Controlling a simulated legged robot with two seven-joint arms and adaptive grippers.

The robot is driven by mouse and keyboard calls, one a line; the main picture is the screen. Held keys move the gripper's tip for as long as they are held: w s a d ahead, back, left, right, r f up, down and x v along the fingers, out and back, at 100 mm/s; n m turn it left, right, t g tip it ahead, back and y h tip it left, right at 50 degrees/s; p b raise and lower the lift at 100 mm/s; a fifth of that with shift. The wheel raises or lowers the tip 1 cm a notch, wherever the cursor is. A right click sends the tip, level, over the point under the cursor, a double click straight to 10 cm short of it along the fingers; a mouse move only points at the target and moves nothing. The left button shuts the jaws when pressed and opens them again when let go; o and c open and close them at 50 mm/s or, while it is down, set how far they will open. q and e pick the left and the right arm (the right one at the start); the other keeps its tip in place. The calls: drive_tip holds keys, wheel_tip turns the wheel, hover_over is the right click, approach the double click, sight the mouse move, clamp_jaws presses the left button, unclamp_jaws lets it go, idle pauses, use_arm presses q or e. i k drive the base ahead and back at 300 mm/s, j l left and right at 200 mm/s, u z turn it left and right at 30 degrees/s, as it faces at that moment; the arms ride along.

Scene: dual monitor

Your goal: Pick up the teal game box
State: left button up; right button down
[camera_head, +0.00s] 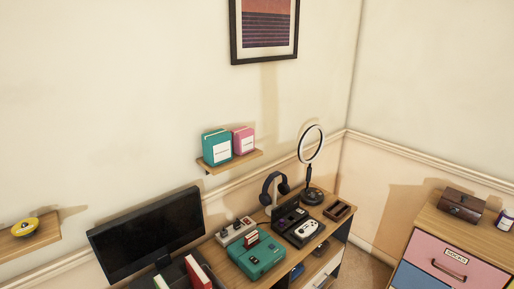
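A teal box (216,148) with a white label stands upright on a small wooden wall shelf (236,162). A pink box (243,140) of similar form stands close beside it on its right. The label text is too small to read. Neither of my grippers is in view.
Below the shelf, a desk (226,269) holds a black monitor (150,237), a teal console (257,258), a headphone stand (270,191) and a ring light (311,147). A drawer cabinet (452,257) stands at right. A left shelf (40,238) holds a yellow object (25,227).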

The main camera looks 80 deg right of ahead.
sight(217, 146)
drive_tip(key=k+z, duration=0.1)
drive_tip(key=z, duration=2.05)
drive_tip(key=i+l, duration=0.15)
drive_tip(key=l, duration=0.2)
drive_tip(key=i+l, duration=0.2)
drive_tip(key=l, duration=0.15)
